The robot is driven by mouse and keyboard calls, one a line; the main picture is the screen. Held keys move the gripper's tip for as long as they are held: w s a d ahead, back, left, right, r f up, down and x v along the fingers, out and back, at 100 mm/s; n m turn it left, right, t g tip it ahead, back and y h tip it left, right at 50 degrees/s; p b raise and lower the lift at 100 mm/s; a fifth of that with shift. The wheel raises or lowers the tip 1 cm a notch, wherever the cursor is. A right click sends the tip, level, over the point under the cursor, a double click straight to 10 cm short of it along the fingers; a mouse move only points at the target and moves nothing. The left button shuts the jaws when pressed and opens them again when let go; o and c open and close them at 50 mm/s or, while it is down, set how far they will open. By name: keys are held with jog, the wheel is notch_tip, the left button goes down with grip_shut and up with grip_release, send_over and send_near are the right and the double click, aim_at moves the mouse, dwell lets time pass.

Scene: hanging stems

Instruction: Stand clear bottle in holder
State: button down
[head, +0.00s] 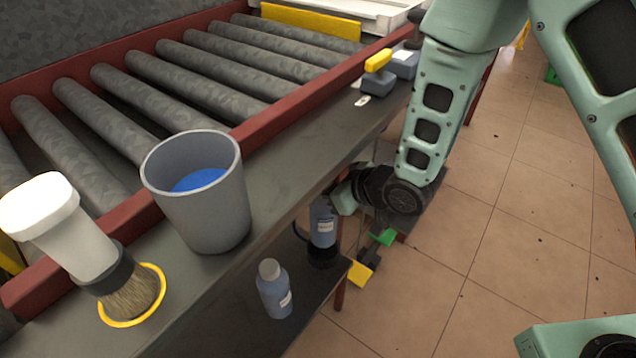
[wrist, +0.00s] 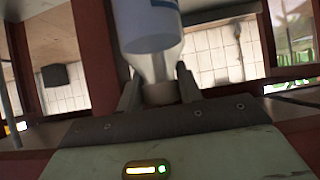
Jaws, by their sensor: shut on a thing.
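A translucent bluish bottle (head: 322,222) with a white label hangs at the edge of the lower shelf in the head view. My gripper (head: 343,202) meets it from the right. In the wrist view my gripper (wrist: 158,88) is shut on the bottle's narrow end, and the bottle's body (wrist: 150,25) reaches out of the top of the picture. A black round holder (head: 322,254) is directly below the bottle in the head view. I cannot tell whether the bottle's base is inside it or just above it. My gripper hides the bottle's top in the head view.
A second bluish bottle (head: 274,290) stands on the dark lower shelf (head: 235,325). Above are a grey bin (head: 205,215), a brush (head: 90,245) by a yellow ring (head: 158,312), and a roller conveyor (head: 150,100). Green and yellow blocks lie near the shelf's right edge.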

jog(key=shift+f+b, duration=2.65)
jog(key=shift+f, duration=0.7)
jog(key=shift+f+b, duration=0.4)
jog(key=shift+f, duration=0.1)
jog(key=c, duration=0.9)
grip_release()
jog(key=shift+o, duration=0.2)
jog(key=shift+w+d+f, duration=0.1)
jog(key=shift+d+f, duration=0.05)
jog(key=p+v, duration=1.4)
jog(key=v, duration=0.3)
jog(key=shift+s, duration=0.35)
